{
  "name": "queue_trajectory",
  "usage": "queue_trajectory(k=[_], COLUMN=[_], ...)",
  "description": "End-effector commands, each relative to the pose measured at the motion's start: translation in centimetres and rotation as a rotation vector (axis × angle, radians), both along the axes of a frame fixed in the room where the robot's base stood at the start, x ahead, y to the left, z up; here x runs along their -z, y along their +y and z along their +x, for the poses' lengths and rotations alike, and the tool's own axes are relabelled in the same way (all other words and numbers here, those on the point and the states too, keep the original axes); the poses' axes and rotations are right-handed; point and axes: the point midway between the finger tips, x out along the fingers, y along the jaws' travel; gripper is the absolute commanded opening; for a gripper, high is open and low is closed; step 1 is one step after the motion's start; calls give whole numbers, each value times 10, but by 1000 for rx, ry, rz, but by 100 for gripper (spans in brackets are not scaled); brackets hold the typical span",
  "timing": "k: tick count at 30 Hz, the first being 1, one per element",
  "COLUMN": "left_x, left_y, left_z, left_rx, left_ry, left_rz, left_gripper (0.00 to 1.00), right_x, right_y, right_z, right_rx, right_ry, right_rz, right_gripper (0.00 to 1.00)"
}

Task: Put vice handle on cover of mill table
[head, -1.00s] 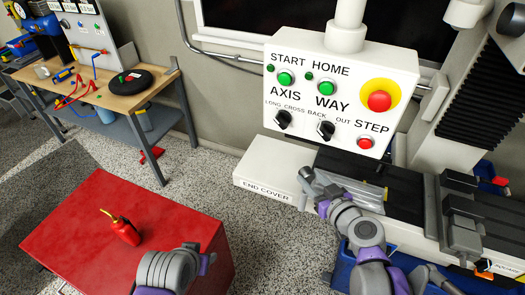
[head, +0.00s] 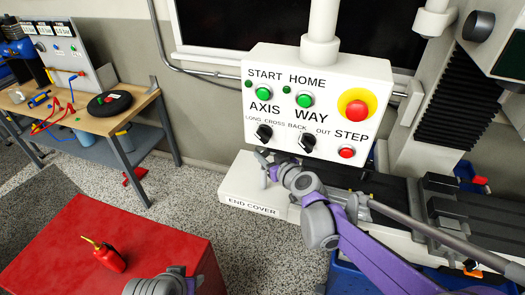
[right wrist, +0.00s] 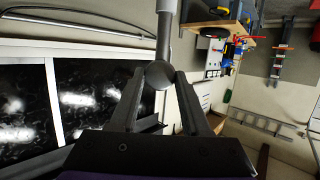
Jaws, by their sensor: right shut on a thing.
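That view is upside down, and the handle's rod runs from the round end to a thicker part at the top edge. In the head view the handle (head: 263,180) hangs down toward the cover; I cannot tell if it touches. My left gripper (head: 190,285) is low, beside the red cabinet, and its fingers are unclear.
The control panel (head: 318,98) hangs close behind and right of my right gripper. The vice (head: 445,213) stands on the mill table to the right. A red cabinet (head: 160,240) with a red oil can (head: 109,257) is at lower left. A workbench (head: 135,112) stands farther back.

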Motion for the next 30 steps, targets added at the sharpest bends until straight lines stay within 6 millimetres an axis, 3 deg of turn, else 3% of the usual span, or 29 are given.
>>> queue_trajectory(k=[5, 18, 19, 24, 30], left_x=[0, 0, 1, 0, 0], left_y=[0, 0, 0, 0, 0], left_z=[0, 0, 0, 0, 0], left_rx=[0, 0, 0, 0, 0], left_ry=[0, 0, 0, 0, 0], left_rz=[0, 0, 0, 0, 0], left_gripper=[50, 50, 50, 50, 50], right_x=[0, 9, 10, 9, 9], right_y=[13, 12, 12, 12, 12], right_z=[24, 23, 23, 23, 23], right_rx=[-1, 0, -1, -1, -1], right_ry=[0, 0, 0, 0, 0], right_rz=[0, 0, 0, 0, 0], right_gripper=[0, 0, 49, 77, 77])
